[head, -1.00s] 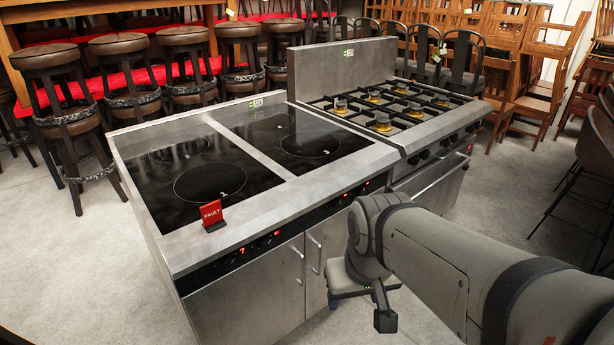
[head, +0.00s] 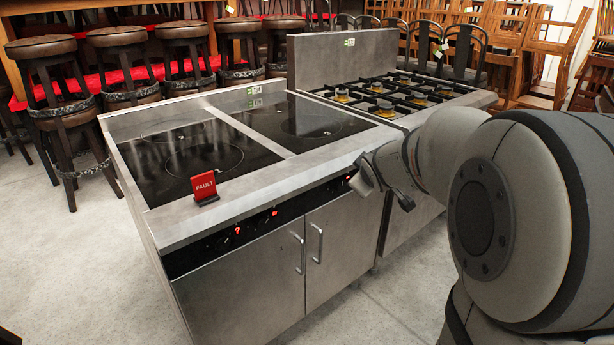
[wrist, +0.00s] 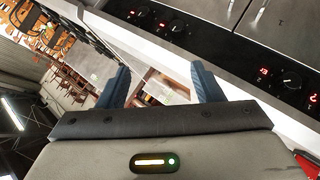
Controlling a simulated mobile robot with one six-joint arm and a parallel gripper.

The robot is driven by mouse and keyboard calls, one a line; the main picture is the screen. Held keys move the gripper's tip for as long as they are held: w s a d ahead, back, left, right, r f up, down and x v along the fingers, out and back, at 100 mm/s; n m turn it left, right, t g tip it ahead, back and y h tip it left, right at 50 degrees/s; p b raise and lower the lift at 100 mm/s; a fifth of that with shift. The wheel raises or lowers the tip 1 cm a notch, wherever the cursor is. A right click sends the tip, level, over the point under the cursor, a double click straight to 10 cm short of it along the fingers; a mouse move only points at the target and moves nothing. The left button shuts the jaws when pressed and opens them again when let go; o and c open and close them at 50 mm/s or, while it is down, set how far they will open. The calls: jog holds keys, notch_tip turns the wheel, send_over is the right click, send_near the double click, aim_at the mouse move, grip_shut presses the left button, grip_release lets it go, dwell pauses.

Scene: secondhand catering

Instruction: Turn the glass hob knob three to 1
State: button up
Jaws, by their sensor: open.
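The glass hob (head: 150,185) is a black glass top in a steel unit, with a dark control strip (head: 215,240) of knobs and red displays along its front. In the head view the left displays show, while my arm covers part of the strip's right end. In the wrist view, tilted, one knob (wrist: 178,26) sits at the upper middle and another knob (wrist: 292,80) at the right. Which is knob three, and its setting, I cannot read. My gripper (wrist: 160,84) is open and empty, its blue fingers apart from the strip.
A red FAULT sign (head: 204,187) stands on the hob's front left edge. Door handles (head: 300,252) stick out below the strip. A gas range (head: 400,93) adjoins at the right. Stools (head: 115,60) line the back. The floor in front is clear.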

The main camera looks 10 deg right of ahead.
jog(key=w+d+f+n+t+y+b, duration=0.35)
jog(key=w+f+n+b, duration=0.4)
jog(key=w, duration=0.55)
jog(key=n+t+y+b, duration=0.1)
jog(key=n+y+b, duration=0.5)
jog(key=n+y, duration=0.3)
send_near(342, 187)
jog(key=w+a+h, duration=0.1)
jog(key=w, duration=0.1)
jog(key=shift+n, duration=0.25)
jog(key=b+x, duration=0.1)
jog(key=x, duration=0.6)
jog(key=shift+w+a+r+b, duration=0.1)
jog(key=shift+a+r+b, duration=0.1)
jog(key=shift+a+b, duration=0.1)
jog(key=c, duration=1)
jog(key=shift+o, duration=0.2)
jog(key=shift+p, duration=0.35)
